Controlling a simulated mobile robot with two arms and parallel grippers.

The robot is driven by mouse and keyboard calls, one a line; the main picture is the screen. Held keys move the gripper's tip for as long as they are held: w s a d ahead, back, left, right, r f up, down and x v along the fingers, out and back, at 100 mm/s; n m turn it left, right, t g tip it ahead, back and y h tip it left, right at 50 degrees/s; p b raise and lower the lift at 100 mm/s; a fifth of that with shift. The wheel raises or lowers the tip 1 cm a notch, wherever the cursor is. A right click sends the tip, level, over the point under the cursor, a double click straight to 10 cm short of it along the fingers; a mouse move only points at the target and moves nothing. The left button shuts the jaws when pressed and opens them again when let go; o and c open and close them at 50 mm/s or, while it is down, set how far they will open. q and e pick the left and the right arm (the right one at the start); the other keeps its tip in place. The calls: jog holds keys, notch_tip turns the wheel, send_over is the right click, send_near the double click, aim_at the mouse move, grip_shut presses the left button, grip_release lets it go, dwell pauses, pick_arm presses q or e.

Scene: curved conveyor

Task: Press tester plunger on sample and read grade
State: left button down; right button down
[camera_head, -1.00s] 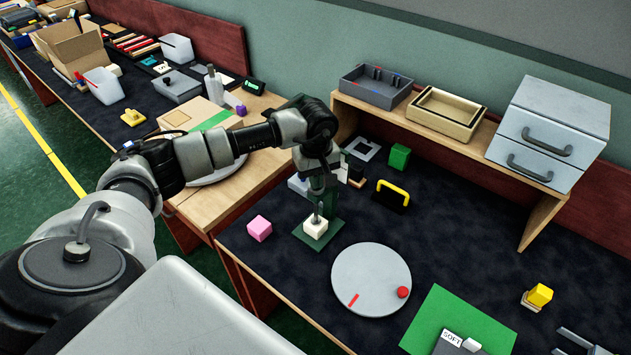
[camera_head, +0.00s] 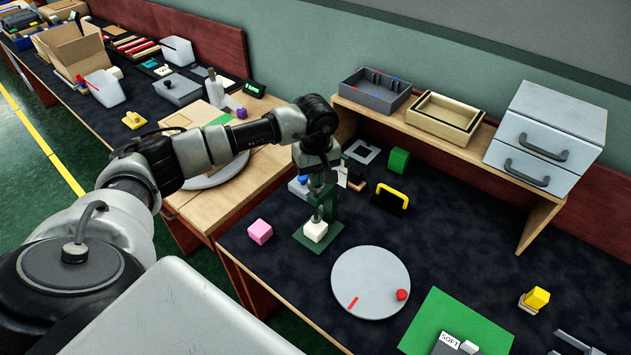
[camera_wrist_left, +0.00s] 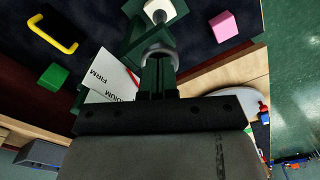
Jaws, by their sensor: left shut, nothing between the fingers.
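The tester is a dark green stand (camera_head: 331,203) on a green base plate (camera_head: 305,238) on the dark mat. A cream sample block (camera_head: 316,229) sits on the plate under the plunger (camera_head: 317,213). In the left wrist view the sample (camera_wrist_left: 160,10) shows at the top, with the metal plunger ring (camera_wrist_left: 158,50) in front of it. My left gripper (camera_head: 317,186) is shut, pointing down over the tester's top, its fingers (camera_wrist_left: 158,75) close to the plunger. A white grade card (camera_wrist_left: 112,74) reads "FIRM" and a partly hidden "DIUM". My right gripper is out of view.
A pink cube (camera_head: 260,231) lies left of the tester, and a yellow-handled black block (camera_head: 392,198) to its right. A grey turntable disc (camera_head: 370,290) and a green mat with a "SOFT" label (camera_head: 450,340) lie in front. A wooden shelf (camera_head: 470,150) stands behind.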

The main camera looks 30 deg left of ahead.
pick_arm(q)
jog(key=shift+r+p, duration=1.5)
jog(key=shift+r, duration=1.7)
